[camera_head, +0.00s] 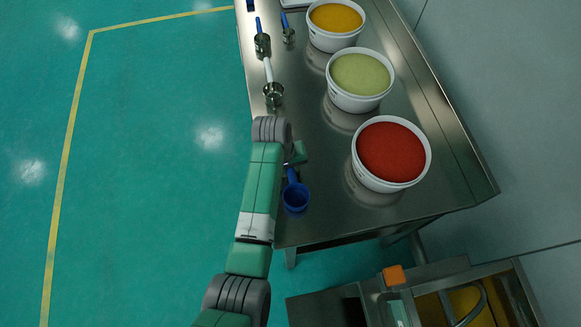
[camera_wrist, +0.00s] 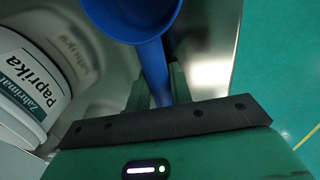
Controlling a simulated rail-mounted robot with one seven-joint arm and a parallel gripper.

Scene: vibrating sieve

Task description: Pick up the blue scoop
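The blue scoop (camera_head: 295,197) is at the near end of the steel table, close to its left edge, with its bowl toward the front. In the wrist view its blue handle (camera_wrist: 153,66) runs down from the bowl between the two fingers of my gripper (camera_wrist: 157,92). The fingers stand close on either side of the handle. I cannot tell whether they press on it. In the head view my gripper (camera_head: 298,157) is partly hidden by my arm, at the handle end of the scoop. I cannot tell whether the scoop rests on the table.
On the steel table (camera_head: 440,165), white tubs of red (camera_head: 391,153), green (camera_head: 360,75) and orange (camera_head: 336,18) powder stand to the right. The wrist view shows a Paprika label (camera_wrist: 30,75). Small metal cups (camera_head: 273,94) with handles stand farther back. A machine (camera_head: 440,290) is at front right.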

